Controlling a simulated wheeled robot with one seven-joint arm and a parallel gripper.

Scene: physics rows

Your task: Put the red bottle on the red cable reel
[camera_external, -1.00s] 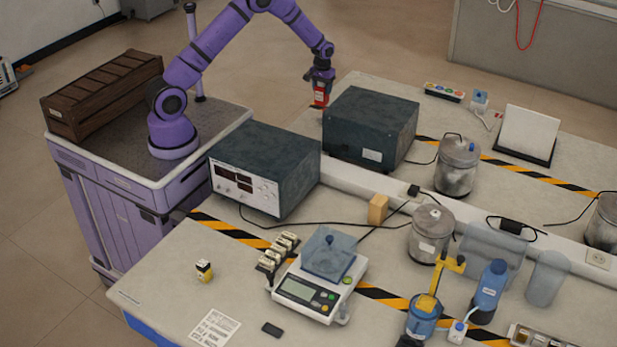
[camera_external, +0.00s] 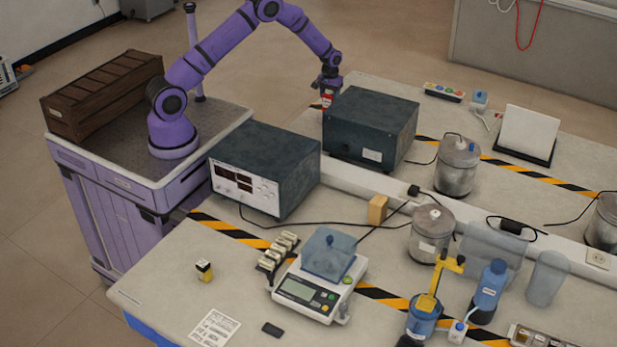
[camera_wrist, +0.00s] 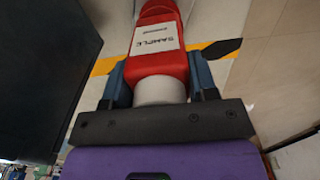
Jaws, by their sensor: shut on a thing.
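The red bottle (camera_wrist: 158,62) has a white label reading "SAMPLE" and a white end close to my palm. In the wrist view my gripper (camera_wrist: 158,80) has a finger on each side of it and is shut on it. I see no red cable reel in either view.
The rear dark box (camera_external: 372,118) stands right beside the bottle; its side (camera_wrist: 45,70) fills the left of the wrist view. A dark power supply (camera_external: 262,165) stands nearer. Metal cans, including one (camera_external: 458,168), stand to the right. A brown crate (camera_external: 105,95) sits behind my arm's base.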

